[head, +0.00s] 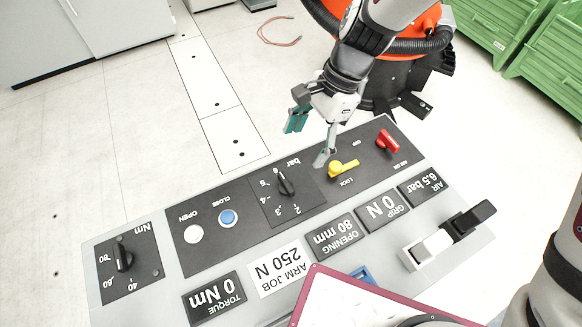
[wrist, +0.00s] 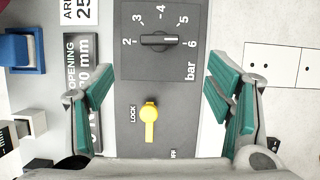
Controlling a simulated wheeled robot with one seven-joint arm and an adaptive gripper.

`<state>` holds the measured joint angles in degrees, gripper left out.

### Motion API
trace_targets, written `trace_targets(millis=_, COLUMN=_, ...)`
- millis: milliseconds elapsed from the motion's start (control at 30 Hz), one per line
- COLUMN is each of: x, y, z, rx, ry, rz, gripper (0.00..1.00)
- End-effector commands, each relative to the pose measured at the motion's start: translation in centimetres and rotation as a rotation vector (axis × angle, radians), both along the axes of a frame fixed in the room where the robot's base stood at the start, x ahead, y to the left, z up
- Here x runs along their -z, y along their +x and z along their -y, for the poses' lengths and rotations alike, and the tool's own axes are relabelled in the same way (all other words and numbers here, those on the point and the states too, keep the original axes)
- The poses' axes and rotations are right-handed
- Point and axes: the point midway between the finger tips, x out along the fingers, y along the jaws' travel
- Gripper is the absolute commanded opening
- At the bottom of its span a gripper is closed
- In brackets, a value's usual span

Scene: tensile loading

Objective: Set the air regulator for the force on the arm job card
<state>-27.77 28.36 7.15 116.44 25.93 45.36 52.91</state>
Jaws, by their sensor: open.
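The air regulator knob (head: 287,184) is black, on a dark panel marked 2 to 6 bar. The white arm job card (head: 278,268) reads 250 N. My gripper (head: 311,138) is open and empty above the console, pointing down. In the wrist view its teal fingers (wrist: 160,90) stand wide apart, with the knob ahead of the fingertips and nothing between them touched.
A yellow lock lever (head: 343,168) and red air knob (head: 387,141) sit beside the regulator. Displays read grip 0 N (head: 381,207), opening 80 mm (head: 335,235), torque 0 Nm (head: 213,297) and air 6.5 bar (head: 425,186). White and blue buttons (head: 228,217) and a Nm dial (head: 123,257) lie left.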

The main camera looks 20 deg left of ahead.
Motion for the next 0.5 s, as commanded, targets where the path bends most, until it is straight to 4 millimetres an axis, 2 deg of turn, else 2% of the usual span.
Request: trace_targets(millis=500, x=9.0, y=-3.0, z=-2.2, rx=-0.003, ry=-0.002, rz=-0.003, gripper=0.73)
